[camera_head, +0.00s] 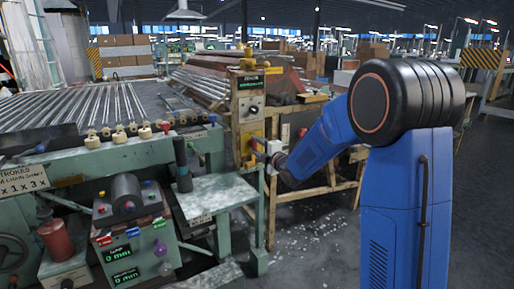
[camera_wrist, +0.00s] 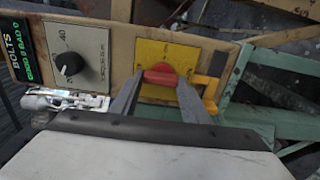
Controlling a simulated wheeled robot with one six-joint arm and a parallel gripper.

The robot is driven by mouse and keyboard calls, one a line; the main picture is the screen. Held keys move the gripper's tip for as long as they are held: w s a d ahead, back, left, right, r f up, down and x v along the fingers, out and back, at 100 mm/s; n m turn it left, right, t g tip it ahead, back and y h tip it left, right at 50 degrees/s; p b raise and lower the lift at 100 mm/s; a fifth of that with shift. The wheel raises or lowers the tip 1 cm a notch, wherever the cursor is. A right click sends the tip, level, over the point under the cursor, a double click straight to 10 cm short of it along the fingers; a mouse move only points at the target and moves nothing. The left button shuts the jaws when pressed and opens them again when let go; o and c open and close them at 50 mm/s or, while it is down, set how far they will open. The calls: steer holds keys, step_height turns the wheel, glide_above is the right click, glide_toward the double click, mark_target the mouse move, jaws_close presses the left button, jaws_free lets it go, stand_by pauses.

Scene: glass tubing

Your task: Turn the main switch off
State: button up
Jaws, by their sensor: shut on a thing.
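The main switch is a red knob (camera_wrist: 160,75) on a yellow plate (camera_wrist: 168,50), set in a tan panel. In the wrist view its handle lies roughly crosswise in the picture. My gripper (camera_wrist: 161,80) has one finger on each side of the knob and is shut on it. In the head view my gripper (camera_head: 258,153) reaches from the right to the yellow plate (camera_head: 246,141) low on the tan control post. The knob cannot be made out there.
A black dial (camera_wrist: 69,64) on a grey plate and a green-lettered display (camera_wrist: 28,55) sit left of the switch. A yellow bracket (camera_wrist: 209,88) stands close on its right. A green machine table (camera_head: 215,193) stands left of my arm.

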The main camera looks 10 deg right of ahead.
steer(key=shift+f, duration=0.15)
steer(key=o, duration=1)
steer(key=shift+o, duration=0.2)
steer(key=shift+s, duration=0.15)
steer(key=v, duration=1.7)
steer(key=shift+s+d, duration=0.1)
